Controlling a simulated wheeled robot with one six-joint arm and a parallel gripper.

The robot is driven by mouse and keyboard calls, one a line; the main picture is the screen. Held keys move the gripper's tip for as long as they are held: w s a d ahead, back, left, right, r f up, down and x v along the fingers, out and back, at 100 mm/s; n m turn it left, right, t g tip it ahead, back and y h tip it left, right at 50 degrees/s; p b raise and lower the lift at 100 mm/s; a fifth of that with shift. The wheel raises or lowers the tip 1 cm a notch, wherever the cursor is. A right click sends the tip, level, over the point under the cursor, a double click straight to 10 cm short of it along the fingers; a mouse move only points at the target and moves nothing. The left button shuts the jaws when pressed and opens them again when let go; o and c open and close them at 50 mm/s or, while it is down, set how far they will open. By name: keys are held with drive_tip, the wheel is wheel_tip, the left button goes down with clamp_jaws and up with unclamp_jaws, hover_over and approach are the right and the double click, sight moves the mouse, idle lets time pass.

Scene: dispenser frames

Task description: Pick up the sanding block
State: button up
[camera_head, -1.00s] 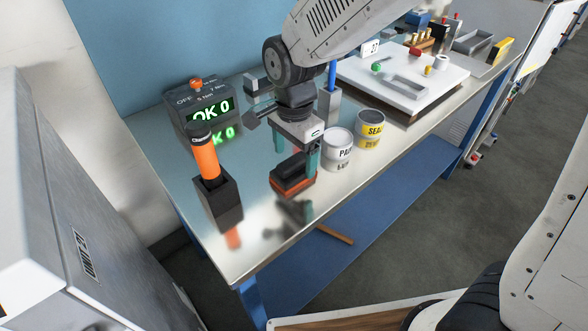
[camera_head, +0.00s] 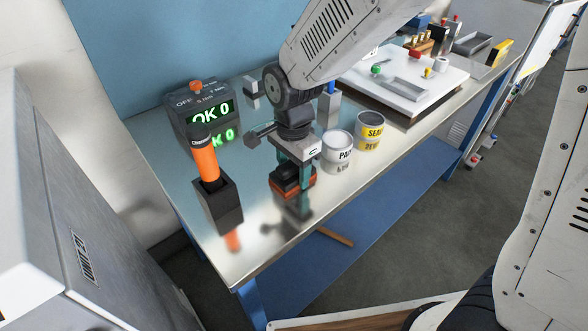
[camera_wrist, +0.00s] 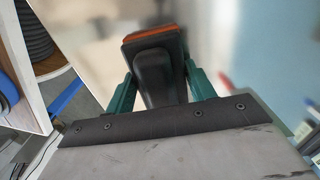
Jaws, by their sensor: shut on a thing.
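The sanding block (camera_head: 292,186) has a black grip on top and an orange-brown base. It is at the near part of the shiny bench top (camera_head: 262,222), between the orange-handled tool and the cans. My gripper (camera_head: 292,172) points down over it, with its teal fingers shut on its black grip. In the wrist view the sanding block (camera_wrist: 155,62) lies between the fingertips of my gripper (camera_wrist: 157,80). I cannot tell for sure whether its base touches the bench.
An orange-handled tool (camera_head: 206,160) stands in a dark holder at left, in front of a display box (camera_head: 200,112) reading "OK 0". Two cans, PAINT (camera_head: 337,150) and SEALER (camera_head: 370,130), stand close to the right. A white board (camera_head: 405,80) is farther back.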

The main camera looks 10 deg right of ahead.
sight(292, 163)
drive_tip(key=shift+r, duration=0.45)
drive_tip(key=r, duration=0.2)
drive_tip(key=shift+s+a+r, duration=0.2)
drive_tip(key=shift+s+r, duration=0.1)
drive_tip(key=shift+r, duration=0.1)
drive_tip(key=s+a, duration=0.2)
drive_tip(key=s, duration=0.2)
drive_tip(key=s+a+r, duration=0.1)
drive_tip(key=s+a, duration=0.1)
drive_tip(key=s, duration=0.3)
drive_tip(key=s+a, duration=0.2)
drive_tip(key=s, duration=0.3)
drive_tip(key=shift+a+r, duration=0.15)
drive_tip(key=shift+a, duration=0.15)
